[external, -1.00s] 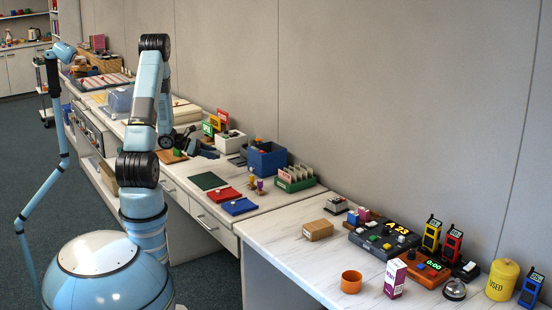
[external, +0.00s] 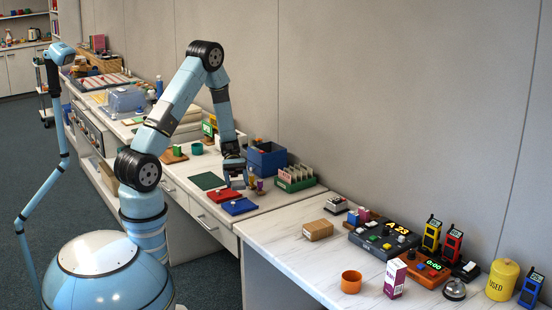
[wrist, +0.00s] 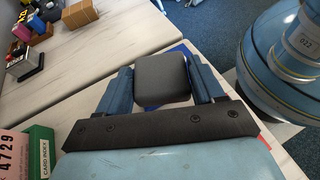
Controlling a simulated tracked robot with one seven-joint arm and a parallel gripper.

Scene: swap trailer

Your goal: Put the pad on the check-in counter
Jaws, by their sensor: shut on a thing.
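My gripper (external: 238,180) is shut on a dark grey, rounded, square pad (wrist: 162,78). In the wrist view the pad sits between the two blue fingers, gripped by its sides. In the external view my gripper hangs over the middle counter, beside the blue mat, and I cannot make out the pad clearly among the dark fingers. The nearer marble-topped counter (external: 275,236), which seems to be the check-in counter, is to the right of my gripper. It also shows at the upper left of the wrist view (wrist: 100,43).
On the nearer counter stand a cardboard box (external: 319,230), an orange cup (external: 351,281), a purple-white carton (external: 395,278) and a number display console (external: 384,240). Its front left top is bare. A green card tray (external: 296,180) and blue bin (external: 267,160) stand near my gripper.

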